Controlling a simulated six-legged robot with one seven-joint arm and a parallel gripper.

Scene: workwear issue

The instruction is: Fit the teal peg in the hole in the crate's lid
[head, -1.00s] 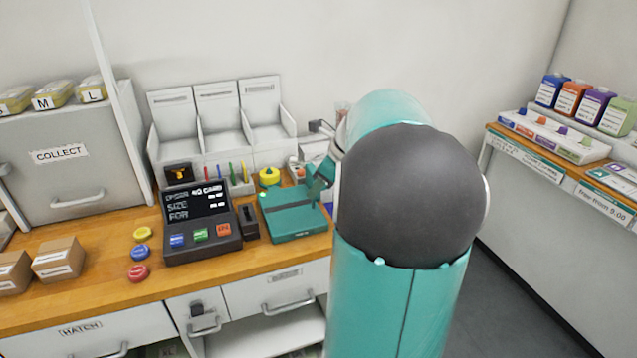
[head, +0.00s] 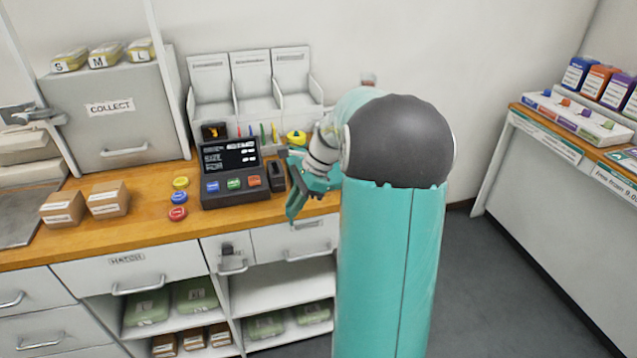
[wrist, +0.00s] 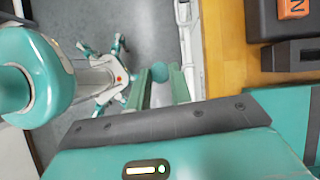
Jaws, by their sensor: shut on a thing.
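The teal peg (wrist: 159,72) shows in the wrist view as a small rounded teal end between the two pale green fingers. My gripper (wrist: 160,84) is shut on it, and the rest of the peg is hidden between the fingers. In the wrist view the fingers lie left of the counter's front edge, with floor behind them. In the head view my gripper (head: 294,207) is near the counter front, right of the order console, and the peg is too small to make out.
The order console (head: 233,175) with coloured buttons stands left of my gripper. Cartons (head: 107,199) and coloured discs (head: 179,197) are further left. Open floor (head: 500,270) lies at the right.

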